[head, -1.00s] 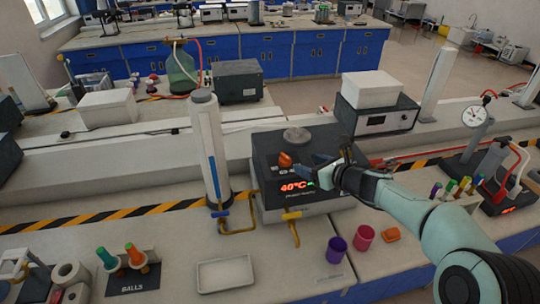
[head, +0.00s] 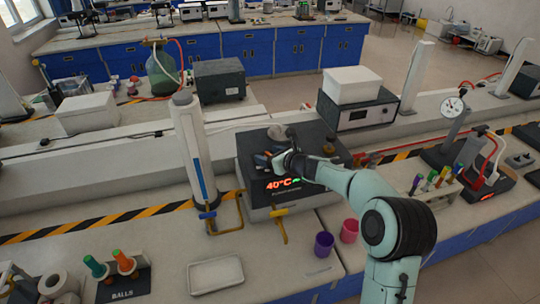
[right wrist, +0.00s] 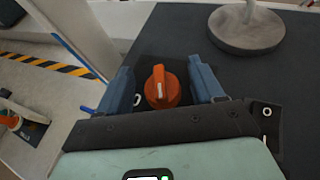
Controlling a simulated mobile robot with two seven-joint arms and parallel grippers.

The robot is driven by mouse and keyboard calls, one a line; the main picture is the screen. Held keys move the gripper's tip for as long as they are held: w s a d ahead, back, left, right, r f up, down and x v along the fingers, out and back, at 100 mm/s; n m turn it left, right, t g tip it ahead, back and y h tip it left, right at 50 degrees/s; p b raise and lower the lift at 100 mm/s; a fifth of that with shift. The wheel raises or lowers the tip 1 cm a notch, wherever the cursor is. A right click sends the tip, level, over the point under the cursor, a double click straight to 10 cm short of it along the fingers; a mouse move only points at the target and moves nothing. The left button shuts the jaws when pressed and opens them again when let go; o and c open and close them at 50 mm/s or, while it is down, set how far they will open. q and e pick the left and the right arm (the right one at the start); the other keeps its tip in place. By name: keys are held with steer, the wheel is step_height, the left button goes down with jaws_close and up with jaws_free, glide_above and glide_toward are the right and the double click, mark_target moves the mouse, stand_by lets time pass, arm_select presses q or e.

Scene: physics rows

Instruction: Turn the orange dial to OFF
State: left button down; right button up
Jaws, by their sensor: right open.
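The orange dial (right wrist: 164,90) sits on the dark top of the heating device (head: 312,133). My right gripper (right wrist: 163,84) is open, with one blue finger on each side of the dial and a visible gap at both sides. In the head view my right gripper (head: 270,158) is over the device's front left part and mostly hides the dial. The red display (head: 283,184) reads 40°C. My left gripper is not in view.
A round metal piece (right wrist: 246,28) stands on the device behind the dial. A white column (head: 195,150) stands left of the device, with yellow taps (head: 279,211) in front.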

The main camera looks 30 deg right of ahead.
steer(key=shift+c, duration=0.3)
steer(key=c, duration=0.9)
steer(key=shift+w+d+r+n+g+y+p, duration=0.1)
steer(key=shift+n+g+y+p, duration=0.05)
steer(key=shift+n+y+p, duration=0.4)
steer(key=shift+d+r+n+g+y+p, duration=0.1)
steer(key=shift+n+g+y+p, duration=0.05)
steer(key=shift+n+y+p, duration=0.35)
steer(key=shift+c, duration=0.2)
steer(key=shift+f+n+y, duration=0.1)
steer(key=shift+n+y, duration=0.25)
steer(key=shift+y, duration=0.2)
steer(key=shift+f+n+g+y+p, duration=0.15)
steer(key=shift+n+g+y+p, duration=0.15)
steer(key=shift+n+g+y, duration=0.45)
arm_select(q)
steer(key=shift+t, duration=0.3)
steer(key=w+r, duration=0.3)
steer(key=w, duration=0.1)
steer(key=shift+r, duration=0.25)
arm_select(e)
steer(key=n+g+y, duration=0.3)
steer(key=n, duration=0.1)
steer(key=shift+a+y, duration=0.1)
steer(key=shift+y, duration=0.25)
steer(key=shift+n+g, duration=0.25)
steer(key=shift+n, duration=0.1)
steer(key=o, duration=1)
